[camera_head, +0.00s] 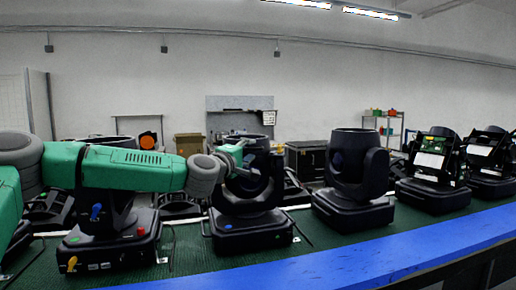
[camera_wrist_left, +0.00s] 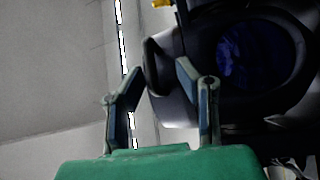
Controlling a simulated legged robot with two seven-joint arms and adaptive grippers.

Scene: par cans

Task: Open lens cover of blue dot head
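The head with the blue dot (camera_head: 250,226) is a black moving light near the middle of the head view. Its blue dot (camera_head: 228,227) shows on the base. My left gripper (camera_head: 243,156) is at the upper part of this head. In the left wrist view my left gripper (camera_wrist_left: 160,67) has its two fingers apart, with a dark curved rim or handle (camera_wrist_left: 152,78) of the head between or just beyond the tips. Contact cannot be told. The dark blue lens (camera_wrist_left: 250,55) shows to the right of the fingers. My right gripper is not in view.
A similar head with red, blue and yellow parts (camera_head: 110,248) stands to the left, partly behind my left arm. Another black head (camera_head: 352,206) stands to the right, then heads with open bodies (camera_head: 434,190). A blue rail (camera_head: 370,262) runs along the front of the green surface.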

